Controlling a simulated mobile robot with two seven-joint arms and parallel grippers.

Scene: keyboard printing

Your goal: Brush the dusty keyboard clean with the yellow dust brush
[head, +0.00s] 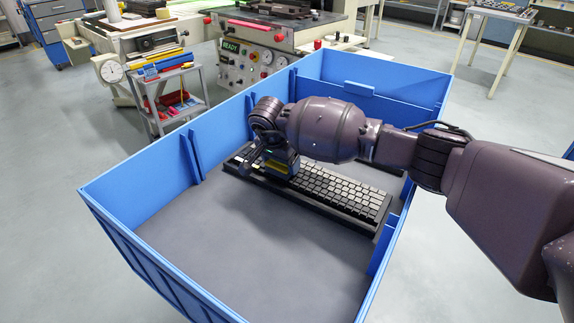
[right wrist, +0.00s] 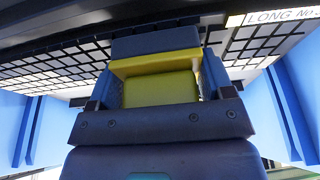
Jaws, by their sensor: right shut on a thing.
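The keyboard (head: 340,192), with pale keys in a dark frame, lies inside the blue bin. Its keys also show along the top of the right wrist view (right wrist: 50,72). My right gripper (head: 276,160) is over the left part of the keyboard and shut on the yellow dust brush (right wrist: 160,86). The brush has a yellow body and a dark grey-blue block at its far end, towards the keys. In the head view only a little of the brush (head: 278,174) shows below my wrist. I cannot tell whether it touches the keys. My left gripper is not in view.
The blue bin (head: 135,235) has high walls around the keyboard, and its grey floor (head: 225,255) is clear in front. A small cart (head: 175,100) and machines stand outside the bin.

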